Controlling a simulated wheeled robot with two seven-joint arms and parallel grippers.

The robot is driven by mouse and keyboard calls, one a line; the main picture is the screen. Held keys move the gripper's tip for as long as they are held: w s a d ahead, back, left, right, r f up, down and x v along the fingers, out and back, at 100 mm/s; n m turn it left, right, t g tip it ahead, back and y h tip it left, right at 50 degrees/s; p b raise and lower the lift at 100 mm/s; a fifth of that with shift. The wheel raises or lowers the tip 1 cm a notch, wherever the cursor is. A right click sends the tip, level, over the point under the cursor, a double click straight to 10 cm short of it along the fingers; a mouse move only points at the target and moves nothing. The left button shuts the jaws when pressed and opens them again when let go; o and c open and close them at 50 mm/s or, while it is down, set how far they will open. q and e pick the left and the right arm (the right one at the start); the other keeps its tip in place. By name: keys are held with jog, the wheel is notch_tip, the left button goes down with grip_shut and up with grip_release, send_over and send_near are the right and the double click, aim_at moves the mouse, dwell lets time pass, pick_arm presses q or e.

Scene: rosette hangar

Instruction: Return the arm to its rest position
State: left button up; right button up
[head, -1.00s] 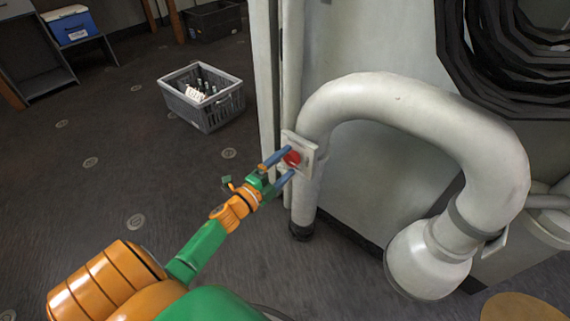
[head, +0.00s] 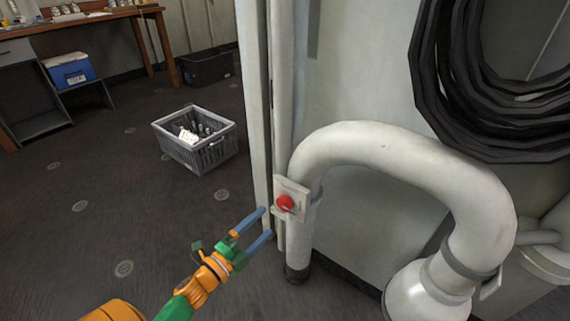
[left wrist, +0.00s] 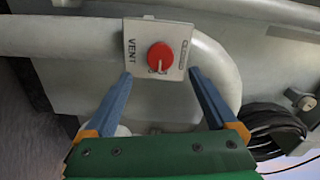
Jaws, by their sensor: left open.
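My left gripper (head: 256,225) is open and empty, with two blue fingers spread apart. In the head view it is below and left of a red knob (head: 285,203) on a pale plate (head: 303,190), which is mounted by the white pipe. In the left wrist view the red knob (left wrist: 160,57) sits on the plate (left wrist: 134,75) marked VENT, beyond and between the blue fingertips (left wrist: 160,82), with a visible gap. My right gripper is in neither view.
A thick white bent pipe (head: 400,155) stands right of the plate, with a black coiled hose (head: 430,90) above. A grey crate (head: 170,143) with bottles stands on the dark floor. A blue and white box (head: 70,72) and a wooden table (head: 110,18) are at the back left. Floor between is clear.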

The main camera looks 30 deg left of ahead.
pick_arm(q)
jog(key=s+d+f+n+g+p, duration=0.2)
jog(key=s+d+n+g+p, duration=0.1)
jog(key=s+p, duration=0.6)
jog(key=s+d+f+n+g+p, duration=0.2)
jog(key=s+d+n+g+p, duration=0.2)
jog(key=s, duration=0.7)
jog(key=s+d+f+n+g+y+p, duration=0.1)
jog(key=s+d+f+n+g+p, duration=0.1)
jog(key=s+d+n+g+p, duration=0.2)
jog(key=s+n+g+p, duration=0.3)
jog(key=s+g+p, duration=0.3)
jog(key=p, duration=0.4)
jog(key=shift+s+d+p, duration=0.15)
jog(key=shift+s+p, duration=0.2)
jog(key=shift+s, duration=0.15)
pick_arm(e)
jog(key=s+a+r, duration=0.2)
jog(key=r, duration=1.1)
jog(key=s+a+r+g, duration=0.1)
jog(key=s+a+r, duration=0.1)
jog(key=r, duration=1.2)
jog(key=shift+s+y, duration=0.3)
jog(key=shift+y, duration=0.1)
